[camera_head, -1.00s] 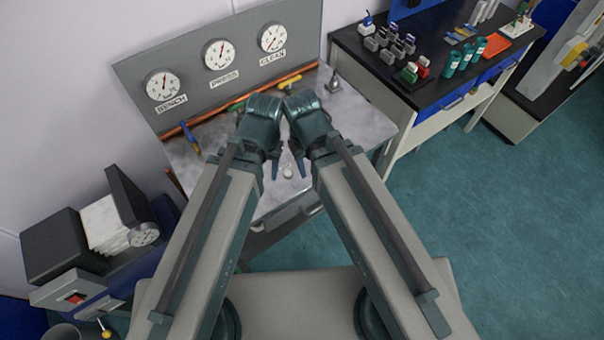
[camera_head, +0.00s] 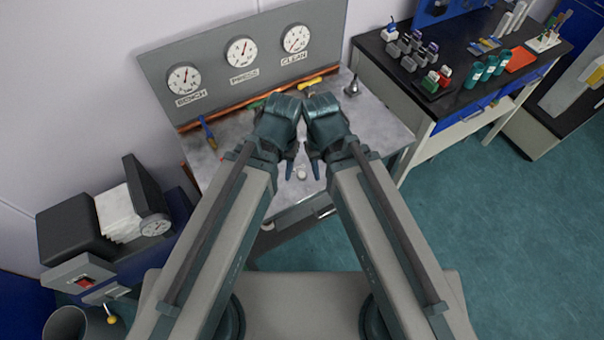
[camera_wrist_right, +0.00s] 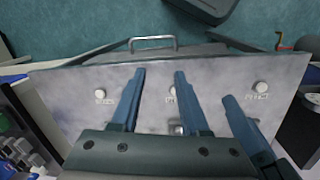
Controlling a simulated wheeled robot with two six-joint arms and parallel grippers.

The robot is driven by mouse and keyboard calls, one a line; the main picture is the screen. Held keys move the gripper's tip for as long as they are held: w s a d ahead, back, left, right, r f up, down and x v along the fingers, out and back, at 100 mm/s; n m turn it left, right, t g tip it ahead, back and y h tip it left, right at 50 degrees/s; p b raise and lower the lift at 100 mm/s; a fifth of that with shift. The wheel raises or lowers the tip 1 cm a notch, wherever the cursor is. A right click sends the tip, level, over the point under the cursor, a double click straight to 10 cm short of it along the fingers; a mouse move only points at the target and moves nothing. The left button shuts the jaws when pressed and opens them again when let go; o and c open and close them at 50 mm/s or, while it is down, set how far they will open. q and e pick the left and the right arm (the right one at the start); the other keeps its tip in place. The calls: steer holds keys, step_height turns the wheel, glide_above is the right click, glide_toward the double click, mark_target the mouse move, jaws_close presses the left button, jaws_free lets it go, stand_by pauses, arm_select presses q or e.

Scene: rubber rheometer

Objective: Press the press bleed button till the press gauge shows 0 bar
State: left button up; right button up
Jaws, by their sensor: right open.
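The press gauge (camera_head: 242,52) is the middle dial on the grey panel, labelled PRESS; its reading is too small to tell. In the right wrist view three round white buttons sit on the metal bench top: left (camera_wrist_right: 100,94), middle (camera_wrist_right: 172,91) and right (camera_wrist_right: 262,88). The middle one is partly covered by a finger, and its label starts with P. My right gripper (camera_wrist_right: 157,103) is open and empty, its fingers over the bench near the middle button. My left gripper (camera_head: 289,170) is close beside it; its jaw opening is hidden. One white button (camera_head: 301,174) shows between the grippers.
The bench gauge (camera_head: 184,79) and clean gauge (camera_head: 296,38) flank the press gauge. An orange pipe (camera_head: 235,106) with coloured valve handles runs along the panel's foot. A black-topped table (camera_head: 385,62) with bottles stands right. A machine with a dial (camera_head: 155,225) stands left.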

jaws_close()
stand_by(1.4)
steer(key=shift+w, duration=0.1)
stand_by(0.4)
